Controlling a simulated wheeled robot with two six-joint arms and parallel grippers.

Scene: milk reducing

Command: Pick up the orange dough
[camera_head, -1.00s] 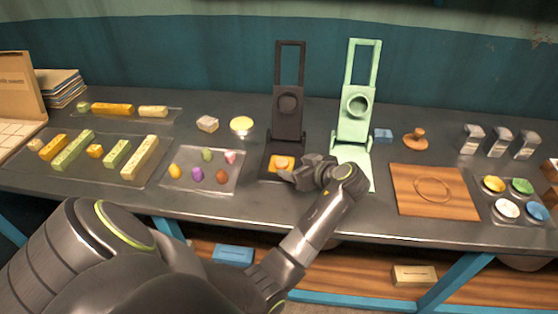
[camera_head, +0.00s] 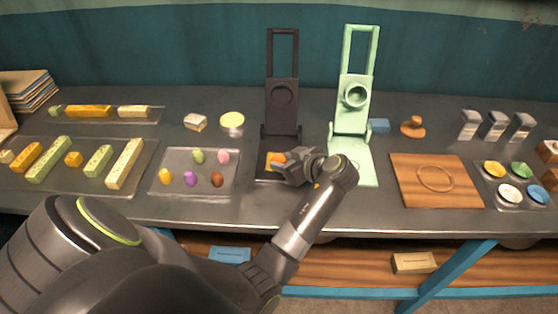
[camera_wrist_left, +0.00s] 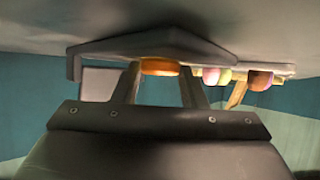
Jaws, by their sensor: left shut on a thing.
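The orange dough (camera_head: 273,157) is at the base of the black press (camera_head: 282,95), partly hidden behind my left gripper (camera_head: 284,168) in the head view. In the left wrist view the dough shows as a flat orange disc (camera_wrist_left: 160,68) between the two fingers of my left gripper (camera_wrist_left: 160,82). The left gripper is shut on it, low over the press base. Whether the dough is clear of the base cannot be told. My right gripper is in neither view.
A light green press (camera_head: 352,105) stands right of the black one. A clear tray (camera_head: 205,160) with several coloured pieces lies to the left. A wooden board (camera_head: 435,200) and a tray of paint-like cups (camera_head: 516,185) lie to the right.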

